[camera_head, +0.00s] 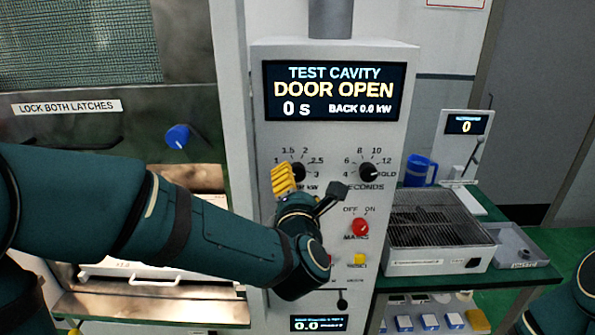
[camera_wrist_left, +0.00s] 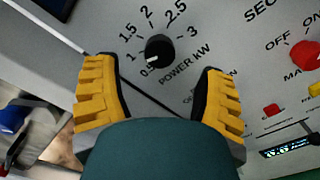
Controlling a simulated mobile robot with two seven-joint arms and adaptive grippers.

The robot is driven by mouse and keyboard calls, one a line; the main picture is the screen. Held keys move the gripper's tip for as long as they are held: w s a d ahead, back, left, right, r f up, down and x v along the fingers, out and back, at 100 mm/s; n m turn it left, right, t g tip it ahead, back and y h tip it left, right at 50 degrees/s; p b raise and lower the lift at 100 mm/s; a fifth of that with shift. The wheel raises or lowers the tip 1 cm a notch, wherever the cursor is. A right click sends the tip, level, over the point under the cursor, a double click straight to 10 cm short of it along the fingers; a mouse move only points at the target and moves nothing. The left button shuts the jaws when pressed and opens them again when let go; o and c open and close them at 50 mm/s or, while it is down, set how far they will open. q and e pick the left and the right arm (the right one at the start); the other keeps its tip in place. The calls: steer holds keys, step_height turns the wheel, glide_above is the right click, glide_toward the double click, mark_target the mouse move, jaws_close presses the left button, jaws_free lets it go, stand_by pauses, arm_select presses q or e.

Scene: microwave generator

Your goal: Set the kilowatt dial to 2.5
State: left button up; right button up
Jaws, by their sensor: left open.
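The kilowatt dial (camera_wrist_left: 159,49) is a round black knob on the grey panel, with a scale from 0.5 to 3 around it. Its white mark points to the lower left, at 0.5. In the head view the dial (camera_head: 298,172) shows partly beside my left gripper (camera_head: 284,179). In the left wrist view my left gripper (camera_wrist_left: 157,72) is open, its two yellow ridged fingers standing apart below and to either side of the dial, not closed on it. The display (camera_head: 333,91) reads "DOOR OPEN", "0 s" and "BACK 0.0 kW".
The seconds dial (camera_head: 369,173) sits to the right on the same panel, with a red mains knob (camera_head: 360,227) and a yellow button (camera_head: 360,259) below. A blue latch knob (camera_head: 177,136) is at left. A wire-topped tray (camera_head: 432,218) stands on the right table.

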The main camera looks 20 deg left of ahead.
mark_target(298, 174)
arm_select(q)
steer(key=x, duration=0.6)
steer(key=shift+f, duration=0.1)
steer(key=shift+s, duration=0.1)
steer(key=c, duration=1.2)
